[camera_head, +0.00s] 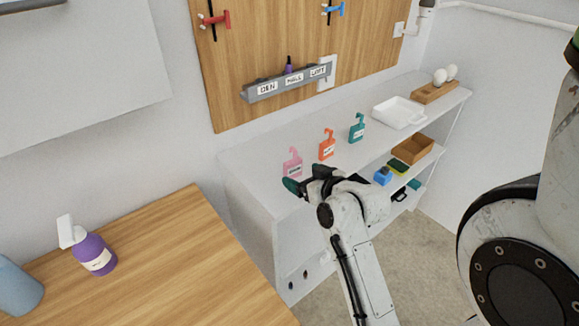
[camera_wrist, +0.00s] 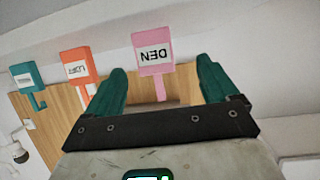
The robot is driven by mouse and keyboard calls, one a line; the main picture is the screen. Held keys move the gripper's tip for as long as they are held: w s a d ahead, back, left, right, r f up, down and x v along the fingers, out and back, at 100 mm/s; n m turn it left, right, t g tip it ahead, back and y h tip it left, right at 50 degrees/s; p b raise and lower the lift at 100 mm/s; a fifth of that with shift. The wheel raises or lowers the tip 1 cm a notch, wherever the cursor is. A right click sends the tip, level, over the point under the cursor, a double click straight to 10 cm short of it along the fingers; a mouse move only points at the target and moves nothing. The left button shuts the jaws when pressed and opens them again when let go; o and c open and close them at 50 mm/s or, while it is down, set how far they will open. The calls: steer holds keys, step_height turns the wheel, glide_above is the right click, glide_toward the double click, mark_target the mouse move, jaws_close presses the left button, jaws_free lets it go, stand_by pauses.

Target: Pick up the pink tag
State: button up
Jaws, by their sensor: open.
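The pink tag (camera_head: 292,163) stands upright with its hook up near the left end of the white shelf top, by the wall. In the wrist view the pink tag (camera_wrist: 153,46) appears upside down, and its white label reads DEN. My gripper (camera_head: 306,180) is open and empty, just in front of the pink tag. In the wrist view the tag shows between and beyond the green fingers of my gripper (camera_wrist: 161,66). No contact is visible.
An orange tag (camera_head: 327,145) and a teal tag (camera_head: 357,128) stand farther right on the shelf top. A grey labelled rail (camera_head: 250,92) is on the wooden wall panel. A white tray (camera_head: 388,117) lies farther right.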

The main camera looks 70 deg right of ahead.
mark_target(295, 170)
steer(key=shift+x, duration=1)
steer(key=shift+s+d+p+x, duration=0.15)
steer(key=shift+p+x, duration=0.2)
steer(key=shift+x, duration=1)
steer(key=shift+s+d+p+x, duration=0.15)
steer(key=shift+p+x, duration=0.2)
steer(key=shift+x, duration=0.95)
steer(key=shift+f, duration=0.15)
steer(key=shift+c, duration=0.5)
steer(key=c, duration=0.9)
steer(key=shift+c, duration=0.2)
